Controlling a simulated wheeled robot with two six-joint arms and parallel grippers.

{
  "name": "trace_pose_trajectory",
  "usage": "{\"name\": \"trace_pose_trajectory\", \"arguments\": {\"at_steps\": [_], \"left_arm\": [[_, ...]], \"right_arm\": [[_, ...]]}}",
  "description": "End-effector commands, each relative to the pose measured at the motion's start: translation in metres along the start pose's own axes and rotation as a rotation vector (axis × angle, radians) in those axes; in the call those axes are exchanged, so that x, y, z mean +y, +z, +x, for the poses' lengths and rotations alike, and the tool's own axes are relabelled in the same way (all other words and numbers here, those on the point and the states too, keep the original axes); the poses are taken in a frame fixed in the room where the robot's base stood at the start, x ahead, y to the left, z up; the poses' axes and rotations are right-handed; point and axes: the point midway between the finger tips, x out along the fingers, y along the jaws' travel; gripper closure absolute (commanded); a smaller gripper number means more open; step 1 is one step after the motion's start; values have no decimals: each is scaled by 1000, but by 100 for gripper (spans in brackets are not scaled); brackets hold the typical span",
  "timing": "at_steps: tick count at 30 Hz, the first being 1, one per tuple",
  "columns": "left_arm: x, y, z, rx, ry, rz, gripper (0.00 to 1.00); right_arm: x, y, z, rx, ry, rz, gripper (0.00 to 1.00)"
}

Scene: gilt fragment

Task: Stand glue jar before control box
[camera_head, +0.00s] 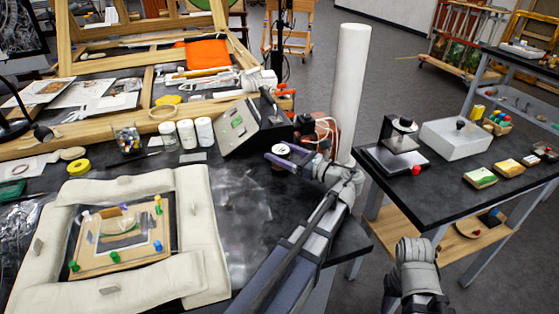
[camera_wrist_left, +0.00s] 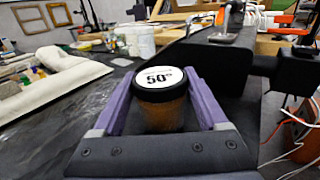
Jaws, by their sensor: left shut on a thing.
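The glue jar has an amber body and a black lid with a white label reading "50°" in the left wrist view (camera_wrist_left: 160,78). In the head view only its lid top (camera_head: 281,149) shows clearly. My left gripper (camera_head: 279,157) is shut on the jar, with its purple fingers on either side of it (camera_wrist_left: 160,100). The control box (camera_head: 240,123) is a grey sloped box with a green display, standing just behind and left of the jar. I cannot tell whether the jar's base touches the table. Only part of my right arm shows, without fingers.
Several white-lidded jars (camera_head: 187,133) stand left of the control box. A padded frame (camera_head: 195,225) lies at the front left. Dark tabletop (camera_head: 245,195) between it and my arm is bare.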

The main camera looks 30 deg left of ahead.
Motion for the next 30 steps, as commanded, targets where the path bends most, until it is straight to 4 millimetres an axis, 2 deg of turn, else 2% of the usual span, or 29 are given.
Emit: {"name": "trace_pose_trajectory", "arguments": {"at_steps": [1,13,14,20,30], "left_arm": [[0,-8,-1,-1,0,0,100],[0,-10,-1,-1,1,0,100],[0,-10,-1,0,1,0,23],[0,-8,-1,0,1,0,1],[0,-3,-2,0,0,0,0]], "right_arm": [[-1,0,8,0,0,0,50],[-1,-1,10,0,0,0,50],[-1,-1,10,0,0,0,50],[-1,0,8,0,0,0,50],[0,0,3,0,0,0,50]]}}
